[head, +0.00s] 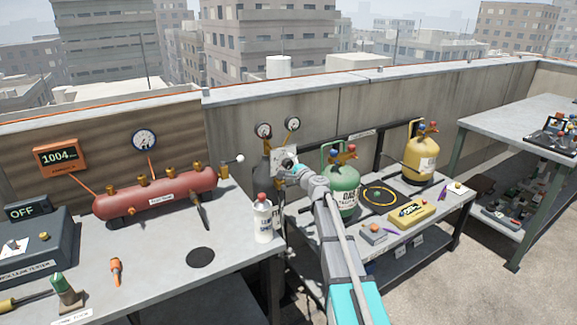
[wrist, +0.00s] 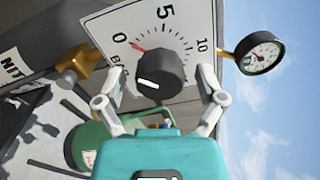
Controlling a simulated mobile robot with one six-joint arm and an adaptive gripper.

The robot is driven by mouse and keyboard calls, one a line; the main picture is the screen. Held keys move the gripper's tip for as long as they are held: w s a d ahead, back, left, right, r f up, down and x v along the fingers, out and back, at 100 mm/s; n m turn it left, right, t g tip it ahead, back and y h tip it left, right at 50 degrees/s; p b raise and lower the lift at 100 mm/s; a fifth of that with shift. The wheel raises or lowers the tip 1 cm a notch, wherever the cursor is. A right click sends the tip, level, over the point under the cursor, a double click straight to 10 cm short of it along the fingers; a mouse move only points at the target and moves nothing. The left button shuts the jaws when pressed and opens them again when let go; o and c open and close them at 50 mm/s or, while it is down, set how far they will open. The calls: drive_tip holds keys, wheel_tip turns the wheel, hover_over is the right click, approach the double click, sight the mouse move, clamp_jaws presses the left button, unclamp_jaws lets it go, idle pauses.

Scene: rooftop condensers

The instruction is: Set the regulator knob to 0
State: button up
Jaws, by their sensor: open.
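In the wrist view, the regulator knob (wrist: 160,72) is a dark round knob with a short white line on its face. It stands on a pale dial plate (wrist: 108,22) marked 0, 5 and 10. A red mark sits on the scale near the 0. The white line slants toward the left, but its exact reading is hard to tell. My gripper (wrist: 161,77) is open, with one finger on each side of the knob and gaps visible. In the head view, my gripper (head: 290,166) is in front of the dial plate (head: 279,154), and the knob is hidden.
A round gauge (wrist: 261,53) is right of the plate, and a brass fitting (wrist: 79,69) is left. In the head view, a green cylinder (head: 342,188) stands close beside my arm. A white bottle (head: 263,220) stands on the left bench's edge (head: 225,285).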

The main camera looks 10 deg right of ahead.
drive_tip(key=shift+s, duration=0.15)
drive_tip(key=v, duration=1.1)
drive_tip(key=shift+s+d, duration=0.2)
drive_tip(key=shift+s, duration=0.15)
